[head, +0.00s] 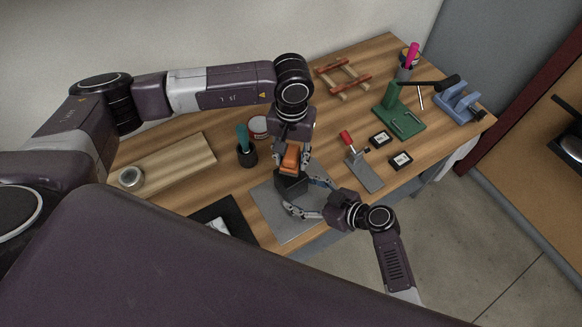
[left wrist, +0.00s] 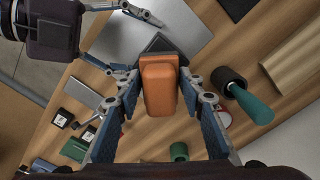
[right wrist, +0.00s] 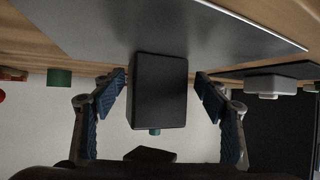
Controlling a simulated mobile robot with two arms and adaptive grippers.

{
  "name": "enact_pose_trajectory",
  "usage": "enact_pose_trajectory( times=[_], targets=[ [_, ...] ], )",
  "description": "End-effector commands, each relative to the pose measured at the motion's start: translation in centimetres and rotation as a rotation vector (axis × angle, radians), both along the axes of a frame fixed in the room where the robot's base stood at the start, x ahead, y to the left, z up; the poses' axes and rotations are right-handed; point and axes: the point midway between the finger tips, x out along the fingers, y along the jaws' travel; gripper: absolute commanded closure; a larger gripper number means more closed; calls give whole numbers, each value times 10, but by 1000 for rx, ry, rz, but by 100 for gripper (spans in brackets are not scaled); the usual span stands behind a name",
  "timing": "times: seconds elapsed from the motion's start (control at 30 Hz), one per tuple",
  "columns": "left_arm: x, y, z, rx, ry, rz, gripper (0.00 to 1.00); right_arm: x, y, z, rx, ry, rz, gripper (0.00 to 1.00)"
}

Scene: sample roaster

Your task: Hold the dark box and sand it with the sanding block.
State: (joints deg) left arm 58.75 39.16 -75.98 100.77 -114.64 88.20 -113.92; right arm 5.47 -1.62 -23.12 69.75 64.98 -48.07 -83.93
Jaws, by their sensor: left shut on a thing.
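The dark box (head: 291,187) stands on a grey mat (head: 268,217). My left gripper (head: 291,163) comes down from above and is shut on the orange sanding block (head: 291,154), right over the box. The block also shows between the fingers in the left wrist view (left wrist: 158,88), covering much of the box (left wrist: 162,45). I cannot tell whether block and box touch. My right gripper (head: 304,196) is open with its fingers on either side of the box; the right wrist view shows gaps between both fingers and the box (right wrist: 160,92).
A red-handled clamp (head: 365,172), two small labelled boxes (head: 401,160) and a green press (head: 398,118) stand to the right. A green-handled brush in a dark cup (head: 246,152), a tin (head: 259,126) and a wooden board (head: 170,163) are left. A black pad (head: 207,212) lies near the front edge.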

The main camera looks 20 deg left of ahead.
Motion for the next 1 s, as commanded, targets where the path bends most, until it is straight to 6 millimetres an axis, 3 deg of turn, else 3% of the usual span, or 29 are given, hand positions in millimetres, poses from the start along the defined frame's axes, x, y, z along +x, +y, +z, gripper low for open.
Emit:
enact_pose_trajectory(
  times=[0.47, 1.0],
  targets=[
    [0, 0, 0, 0, 0, 0, 84, -1, -5, 3, 0, 0, -1, 22],
    [0, 0, 0, 0, 0, 0, 84, -26, -85, 48, -2, -1, 0, 22]
  ],
)
